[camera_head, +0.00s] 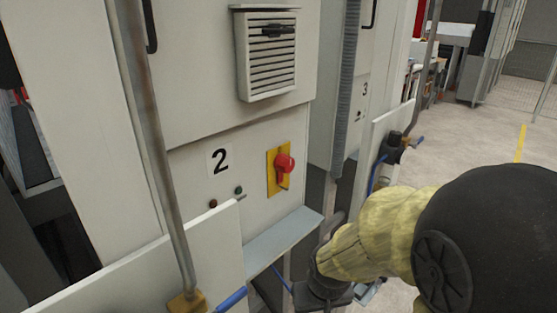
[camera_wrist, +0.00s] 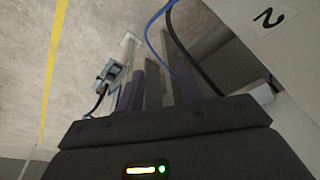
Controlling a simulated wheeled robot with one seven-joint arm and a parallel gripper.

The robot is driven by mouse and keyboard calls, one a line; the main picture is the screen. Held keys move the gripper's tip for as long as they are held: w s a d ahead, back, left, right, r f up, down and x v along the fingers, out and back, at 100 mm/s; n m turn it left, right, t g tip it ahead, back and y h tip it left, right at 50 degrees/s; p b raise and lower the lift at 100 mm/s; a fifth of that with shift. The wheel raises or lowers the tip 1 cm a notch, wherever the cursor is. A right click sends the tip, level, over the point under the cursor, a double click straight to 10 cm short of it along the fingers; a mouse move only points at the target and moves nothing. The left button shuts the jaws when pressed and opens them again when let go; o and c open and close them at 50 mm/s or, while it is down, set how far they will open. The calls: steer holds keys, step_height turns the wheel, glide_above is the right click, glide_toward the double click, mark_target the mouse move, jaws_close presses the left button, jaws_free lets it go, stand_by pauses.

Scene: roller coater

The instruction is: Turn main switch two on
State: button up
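Main switch two is a red rotary knob (camera_head: 284,164) on a yellow plate (camera_head: 271,174), on the pale cabinet panel right of the black "2" label (camera_head: 218,160). I cannot tell its set position for sure. My gripper (camera_head: 330,232) is at the end of my arm, below and to the right of the switch and apart from it. Dark narrow shapes there blend with the background, so the finger opening is unclear.
A dark red lamp (camera_head: 213,204) and a green lamp (camera_head: 238,190) sit left of the switch. A grey ledge (camera_head: 285,240) juts out below it. A vertical pipe (camera_head: 160,140) stands at the left. A white panel with blue hoses (camera_head: 378,175) stands at the right.

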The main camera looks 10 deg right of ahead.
steer(key=shift+w, duration=0.35)
steer(key=shift+s, duration=0.1)
steer(key=o, duration=0.3)
steer(key=shift+s+d, duration=0.1)
steer(key=shift+o, duration=1.4)
steer(key=shift+w+d+r, duration=0.15)
steer(key=shift+w, duration=0.1)
steer(key=w+d+r+n+t+p, duration=0.2)
steer(key=w+d+r+t, duration=0.2)
steer(key=w, duration=0.4)
steer(key=w+d+r+n+t+p, duration=0.2)
steer(key=w+d+r+t, duration=0.25)
steer(key=w, duration=0.35)
step_height(320, 180, up, 9)
steer(key=s+d+n+t+y+p, duration=0.1)
steer(key=n+t+y+p, duration=0.2)
steer(key=y, duration=0.7)
steer(key=n, duration=0.2)
steer(key=shift+s+d+f+n+y+p, duration=0.15)
steer(key=shift+s+d+n+y+p, duration=0.15)
steer(key=shift+d+n+p, duration=0.1)
